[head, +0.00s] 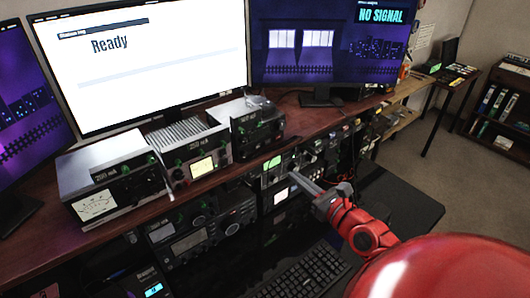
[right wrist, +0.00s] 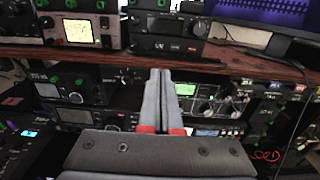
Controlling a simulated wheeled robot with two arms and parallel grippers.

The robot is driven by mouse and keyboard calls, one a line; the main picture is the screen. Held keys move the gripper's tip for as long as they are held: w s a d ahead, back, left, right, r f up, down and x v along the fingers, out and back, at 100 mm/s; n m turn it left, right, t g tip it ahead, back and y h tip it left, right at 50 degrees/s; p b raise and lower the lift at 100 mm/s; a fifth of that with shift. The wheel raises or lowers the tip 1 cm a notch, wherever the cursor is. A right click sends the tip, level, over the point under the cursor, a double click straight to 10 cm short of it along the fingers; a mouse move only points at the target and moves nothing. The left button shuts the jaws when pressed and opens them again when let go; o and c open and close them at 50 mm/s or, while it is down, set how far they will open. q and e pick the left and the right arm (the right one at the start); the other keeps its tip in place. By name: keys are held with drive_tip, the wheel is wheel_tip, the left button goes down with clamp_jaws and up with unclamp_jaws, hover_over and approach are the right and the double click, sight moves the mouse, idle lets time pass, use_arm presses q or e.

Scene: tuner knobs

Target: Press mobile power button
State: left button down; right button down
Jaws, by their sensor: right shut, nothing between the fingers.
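My right gripper (head: 293,177) reaches in from the lower right in the head view, its grey fingers together and empty. In the right wrist view, the closed fingers (right wrist: 165,75) point at the rack below the wooden shelf edge. Its tips appear near a radio with a lit green screen (head: 272,170), which shows right of the fingers in the wrist view (right wrist: 212,100). Contact cannot be told. A small black radio unit (head: 257,124) sits on the shelf above, also in the wrist view (right wrist: 165,42). Which unit is the mobile, and its power button, are too small to tell. My left gripper is out of view.
The wooden shelf (head: 330,118) overhangs the lower rack. Silver radios (head: 112,175) with green knobs stand on it below a monitor reading "Ready" (head: 150,60). Another monitor (head: 320,45) reads "NO SIGNAL". A keyboard (head: 305,272) lies on the black desk (head: 400,195), clear at right.

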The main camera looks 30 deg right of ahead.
sight(258, 148)
drive_tip(key=w+p, duration=0.1)
drive_tip(key=w, duration=0.3)
drive_tip(key=w+p, duration=0.2)
drive_tip(key=w, duration=0.2)
drive_tip(key=w+a+p, duration=0.1)
drive_tip(key=w+p, duration=0.1)
drive_tip(key=w, duration=0.3)
drive_tip(key=shift+a+r, duration=0.1)
drive_tip(key=shift+w, duration=0.45)
drive_tip(key=shift+f, duration=0.2)
